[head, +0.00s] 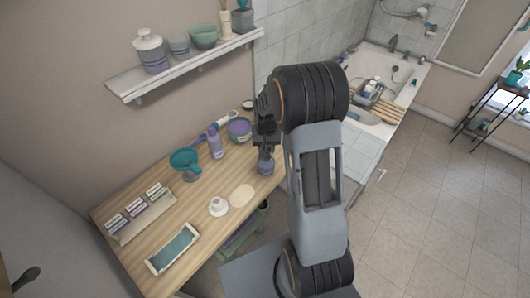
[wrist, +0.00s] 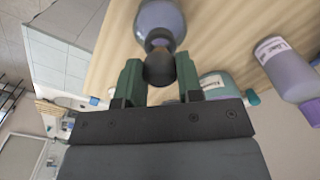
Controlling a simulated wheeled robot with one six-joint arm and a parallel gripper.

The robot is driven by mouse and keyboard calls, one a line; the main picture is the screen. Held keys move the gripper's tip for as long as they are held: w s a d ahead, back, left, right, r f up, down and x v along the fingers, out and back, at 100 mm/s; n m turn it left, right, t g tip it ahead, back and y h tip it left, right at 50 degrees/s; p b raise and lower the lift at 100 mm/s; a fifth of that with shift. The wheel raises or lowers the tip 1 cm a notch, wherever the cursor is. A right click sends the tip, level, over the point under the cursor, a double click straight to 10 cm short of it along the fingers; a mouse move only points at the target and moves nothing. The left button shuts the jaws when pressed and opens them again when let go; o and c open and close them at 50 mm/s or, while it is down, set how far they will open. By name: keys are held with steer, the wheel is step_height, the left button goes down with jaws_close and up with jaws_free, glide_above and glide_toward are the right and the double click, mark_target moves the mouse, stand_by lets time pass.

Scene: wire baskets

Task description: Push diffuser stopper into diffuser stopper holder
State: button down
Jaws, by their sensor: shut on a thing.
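The diffuser stopper is a dark rounded plug (wrist: 160,69) between the two green fingers of my gripper (wrist: 158,60) in the wrist view. My gripper is shut on it. The diffuser stopper holder is a round, glassy grey-purple bottle (wrist: 161,18) with a narrow neck, just beyond the stopper. The stopper lines up with the neck; I cannot tell how deep it sits. In the head view the bottle (head: 265,165) stands upright near the right end of the wooden counter, below my gripper (head: 265,146). My arm hides part of that area.
A shelf (head: 190,68) hangs above. A bathtub (head: 403,78) lies beyond my arm.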

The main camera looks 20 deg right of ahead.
steer(key=shift+r+p, duration=1.15)
steer(key=shift+r, duration=0.7)
steer(key=shift+a, duration=0.1)
steer(key=shift+s+a+m, duration=0.7)
steer(key=shift+s+a, duration=1.3)
steer(key=shift+a, duration=3.7)
steer(key=shift+s+a+m, duration=0.7)
steer(key=shift+s+a, duration=1.25)
steer(key=shift+a, duration=3.75)
steer(key=shift+d+f+b, duration=0.1)
steer(key=shift+f+b, duration=3)
steer(key=shift+f, duration=0.3)
steer(key=shift+f, duration=0.15)
steer(key=shift+f+b, duration=0.3)
steer(key=shift+b, duration=0.05)
steer(key=shift+f+b, duration=0.75)
steer(key=shift+f, duration=0.25)
